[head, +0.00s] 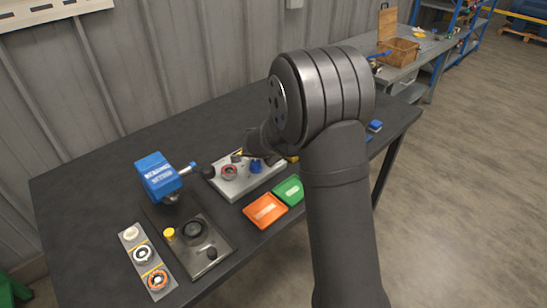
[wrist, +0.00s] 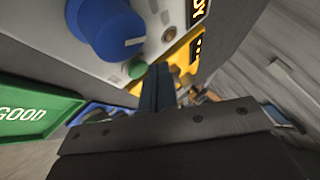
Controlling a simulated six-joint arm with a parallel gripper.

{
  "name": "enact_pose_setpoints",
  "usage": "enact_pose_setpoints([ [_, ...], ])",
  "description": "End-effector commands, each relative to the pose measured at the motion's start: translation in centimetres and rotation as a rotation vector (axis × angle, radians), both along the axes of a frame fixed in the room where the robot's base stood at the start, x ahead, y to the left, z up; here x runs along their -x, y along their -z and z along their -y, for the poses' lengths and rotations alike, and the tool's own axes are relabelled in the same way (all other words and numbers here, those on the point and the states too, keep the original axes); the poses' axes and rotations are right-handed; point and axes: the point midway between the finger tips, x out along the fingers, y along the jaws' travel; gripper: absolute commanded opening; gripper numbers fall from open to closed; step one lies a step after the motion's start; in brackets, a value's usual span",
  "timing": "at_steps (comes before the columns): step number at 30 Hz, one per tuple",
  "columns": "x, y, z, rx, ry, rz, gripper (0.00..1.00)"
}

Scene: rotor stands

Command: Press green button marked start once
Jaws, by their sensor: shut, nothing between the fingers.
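A small round green button (wrist: 137,68) shows in the wrist view, on a light grey panel below a large blue knob (wrist: 108,28). No start marking is legible. My gripper (wrist: 162,70) is shut and empty, its fingertips just right of the button in the picture. I cannot tell whether they touch it. In the head view a light grey box (head: 236,188) with a blue knob (head: 256,166) and a red-ringed part stands on the dark table. My arm hides the gripper's fingertips and the box's right end there.
A green tray (head: 289,190) and an orange tray (head: 265,210) lie in front of the box. To the left are a blue-headed device (head: 157,175), a dark plate (head: 216,232) with a yellow button, and a grey strip (head: 158,279) with round parts. The table's back left is clear.

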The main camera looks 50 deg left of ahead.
Motion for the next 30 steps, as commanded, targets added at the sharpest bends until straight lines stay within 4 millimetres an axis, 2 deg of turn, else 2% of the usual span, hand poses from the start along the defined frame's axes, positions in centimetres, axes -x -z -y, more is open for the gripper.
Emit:
enact_pose_setpoints([
  [17, 0.0, 0.0, 0.0, -0.001, 0.001, 0.000, 0.00],
  [30, 0.0, -2.0, 0.0, -0.001, 0.001, 0.000, 0.00],
])
